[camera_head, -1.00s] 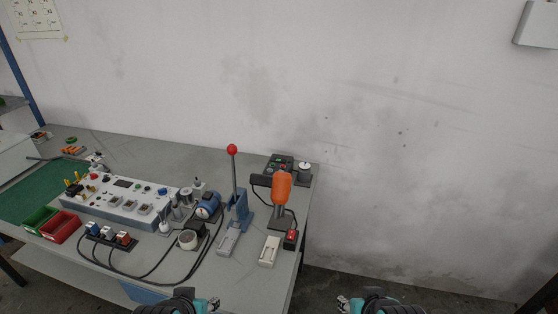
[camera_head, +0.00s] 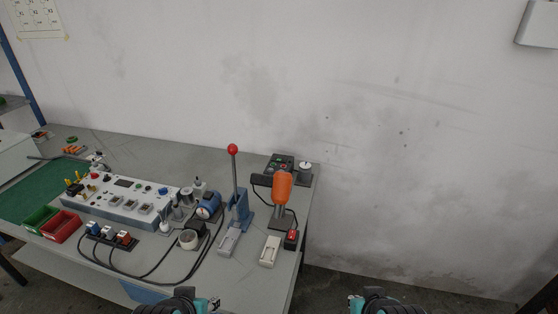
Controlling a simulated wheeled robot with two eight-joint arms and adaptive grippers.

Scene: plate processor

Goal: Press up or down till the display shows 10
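A white control box (camera_head: 108,207) with knobs, buttons and a small dark display (camera_head: 123,183) stands on the left part of the bench; any number on the display is too small to read. My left gripper (camera_head: 213,304) is at the bottom edge, in front of the bench. My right gripper (camera_head: 353,304) is at the bottom edge, right of the bench. Both are cut off by the frame and touch nothing I can see.
The grey bench (camera_head: 225,275) holds a lever press (camera_head: 239,210) with a red knob, an orange tool (camera_head: 282,188) on a stand, a red bin (camera_head: 62,225), a green bin (camera_head: 40,217) and loose black cables. The floor right of the bench is clear.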

